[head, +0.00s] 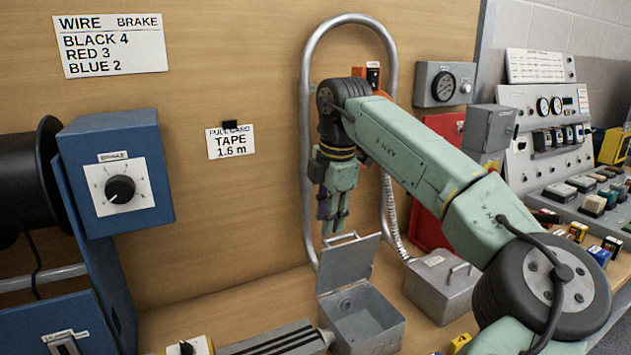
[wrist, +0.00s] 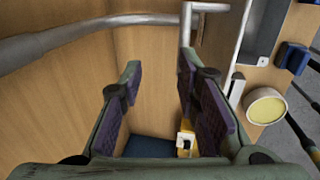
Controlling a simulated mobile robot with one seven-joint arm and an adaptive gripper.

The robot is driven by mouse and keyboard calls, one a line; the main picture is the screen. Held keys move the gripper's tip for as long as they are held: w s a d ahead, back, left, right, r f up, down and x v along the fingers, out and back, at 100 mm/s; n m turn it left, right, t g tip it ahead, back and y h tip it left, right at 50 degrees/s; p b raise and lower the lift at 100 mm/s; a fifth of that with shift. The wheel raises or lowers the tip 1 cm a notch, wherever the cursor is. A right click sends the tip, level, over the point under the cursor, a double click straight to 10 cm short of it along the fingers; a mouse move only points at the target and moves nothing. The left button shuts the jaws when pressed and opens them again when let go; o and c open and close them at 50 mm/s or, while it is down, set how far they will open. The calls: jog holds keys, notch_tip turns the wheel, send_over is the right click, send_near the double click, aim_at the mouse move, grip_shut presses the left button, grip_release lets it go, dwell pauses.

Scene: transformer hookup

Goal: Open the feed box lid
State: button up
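A small grey metal box (head: 365,322) stands on the bench with its top open. Its lid (head: 348,264) stands raised, roughly upright at the back, with a bar handle (head: 341,239) along its top edge. I take this as the feed box; no label on it is readable. My gripper (head: 333,228) points down just above the lid's handle. In the wrist view, my gripper (wrist: 158,70) is open, with purple pads and nothing between the fingers. I cannot tell whether a finger touches the handle.
A second grey box (head: 438,288) with a handle on its closed top stands to the right. A bent metal pipe (head: 306,150) runs up the wooden wall behind my arm. A blue brake unit (head: 118,170) is at left. Control panels (head: 545,140) fill the right.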

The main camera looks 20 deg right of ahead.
jog(key=w+r, duration=0.4)
jog(key=w, duration=0.1)
jog(key=shift+w+p, duration=0.2)
jog(key=shift+p, duration=0.1)
jog(key=shift+a, duration=0.1)
dwell(0.6)
notch_tip(320, 180, up, 12)
jog(key=s, duration=0.2)
jog(key=shift+s+f, duration=0.15)
jog(key=shift+c, duration=0.6)
